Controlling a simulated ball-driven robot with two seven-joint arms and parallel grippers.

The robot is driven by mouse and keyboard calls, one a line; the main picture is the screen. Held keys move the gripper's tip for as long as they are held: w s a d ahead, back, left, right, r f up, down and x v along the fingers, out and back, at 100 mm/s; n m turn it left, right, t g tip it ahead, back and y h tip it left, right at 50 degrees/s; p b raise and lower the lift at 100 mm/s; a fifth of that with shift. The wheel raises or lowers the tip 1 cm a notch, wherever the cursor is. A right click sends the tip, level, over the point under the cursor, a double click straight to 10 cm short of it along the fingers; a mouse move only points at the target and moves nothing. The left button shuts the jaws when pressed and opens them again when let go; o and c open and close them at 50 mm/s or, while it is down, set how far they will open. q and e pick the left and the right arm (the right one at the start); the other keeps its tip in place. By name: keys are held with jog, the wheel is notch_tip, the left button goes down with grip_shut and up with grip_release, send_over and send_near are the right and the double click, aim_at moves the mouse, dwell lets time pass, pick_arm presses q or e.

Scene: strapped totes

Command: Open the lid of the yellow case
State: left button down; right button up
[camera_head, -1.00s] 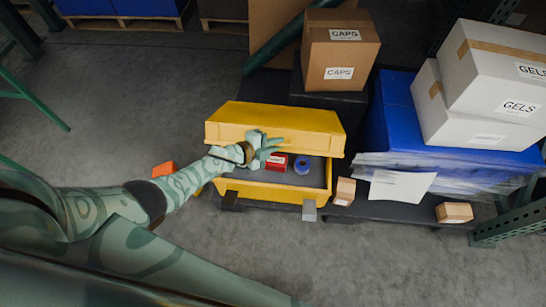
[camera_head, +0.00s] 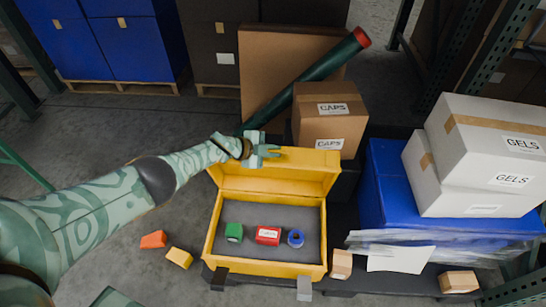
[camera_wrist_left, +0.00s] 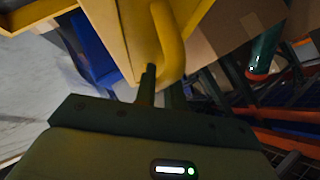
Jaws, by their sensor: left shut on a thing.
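The yellow case (camera_head: 209,238) stands on a dark platform with its lid (camera_head: 285,180) raised and tilted back. Inside on the grey floor lie a green block (camera_head: 234,232), a red box (camera_head: 268,235) and a blue ring-shaped item (camera_head: 296,238). My left gripper (camera_head: 266,151) is at the upper edge of the raised lid. In the left wrist view its fingers (camera_wrist_left: 160,88) are shut on the lid's yellow handle (camera_wrist_left: 167,40). My right gripper is not in view.
A brown CAPS carton (camera_head: 330,108) stands close behind the lid, with a dark green tube (camera_head: 300,85) leaning beside it. White GELS boxes (camera_head: 492,135) sit on a blue tote at right. Orange (camera_head: 153,239) and yellow (camera_head: 179,257) blocks lie on the floor at left.

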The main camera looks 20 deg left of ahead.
pick_arm(q)
jog(key=shift+w+a, duration=0.1)
jog(key=shift+w, duration=0.15)
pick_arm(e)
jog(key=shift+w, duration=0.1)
